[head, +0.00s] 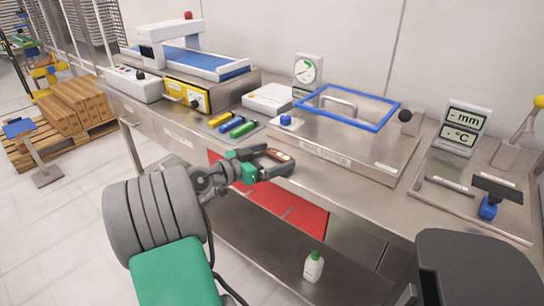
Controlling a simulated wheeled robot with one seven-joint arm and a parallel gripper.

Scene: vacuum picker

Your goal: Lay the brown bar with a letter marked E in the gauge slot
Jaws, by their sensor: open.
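A small brown bar (278,154) with a pale marking lies near the front edge of the steel bench; its letter is too small to read. My gripper (276,157) is open, with its dark fingers on either side of the brown bar. I cannot tell whether they touch it. A gauge display (462,130) reading "- mm" and "- °C" stands at the right, behind a steel plate (428,201). A dark, labelled slot-like strip (450,184) is on that plate; I cannot tell for certain that it is the gauge slot.
A blue-framed steel box (340,150) stands between gripper and gauge. A blue-based tool (489,207) stands on the plate. A bottle (313,266) is below.

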